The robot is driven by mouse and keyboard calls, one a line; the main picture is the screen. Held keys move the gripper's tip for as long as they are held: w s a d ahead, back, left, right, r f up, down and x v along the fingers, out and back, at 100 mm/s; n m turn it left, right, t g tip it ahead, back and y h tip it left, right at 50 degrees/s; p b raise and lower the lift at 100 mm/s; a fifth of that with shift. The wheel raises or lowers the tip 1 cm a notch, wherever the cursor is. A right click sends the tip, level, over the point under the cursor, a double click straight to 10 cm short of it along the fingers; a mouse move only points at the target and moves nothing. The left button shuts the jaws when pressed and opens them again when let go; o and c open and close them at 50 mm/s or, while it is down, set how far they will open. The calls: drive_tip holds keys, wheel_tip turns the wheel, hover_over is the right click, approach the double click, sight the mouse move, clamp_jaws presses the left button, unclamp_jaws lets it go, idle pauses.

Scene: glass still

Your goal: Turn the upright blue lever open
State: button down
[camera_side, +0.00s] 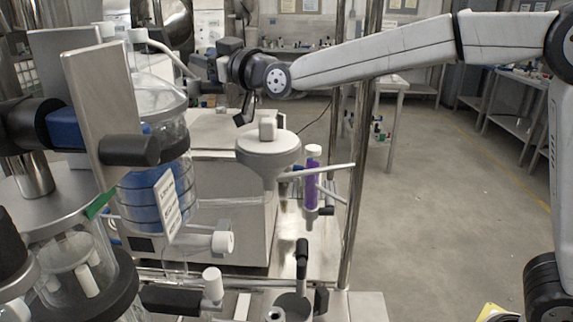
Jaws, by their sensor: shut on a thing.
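My gripper (212,64) is at the upper middle, at the end of my arm that reaches in from the right. It is seen small, dark and from the side, beside the upper glass of the still. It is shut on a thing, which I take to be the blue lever. Its fingers and dark parts cover the lever, so I cannot make out the lever's outline or angle. A slanting glass tube with a white cap (138,35) runs close to the left of my gripper.
A large glass vessel with blue inside (140,200) and metal plates (104,110) fill the left. A white round-topped funnel (268,148) and a purple-filled glass column (312,180) stand below my gripper. A steel post (358,150) rises behind my arm.

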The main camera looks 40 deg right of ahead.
drive_tip(key=shift+s+a+f+n+t+y, duration=0.45)
drive_tip(key=shift+n+y, duration=0.7)
drive_tip(key=shift+n, duration=0.85)
drive_tip(key=shift+s+a+f+n+t+y, duration=0.3)
drive_tip(key=shift+s+a+n+y, duration=0.25)
drive_tip(key=shift+n+y, duration=1)
drive_tip(key=shift+s+a+f+n+t+y, duration=0.35)
drive_tip(key=shift+s+a+n+y, duration=0.25)
drive_tip(key=shift+n, duration=1.85)
drive_tip(key=shift+w+d, duration=0.1)
drive_tip(key=shift+w, duration=0.05)
drive_tip(key=shift+c, duration=1.4)
unclamp_jaws()
drive_tip(key=shift+r, duration=0.1)
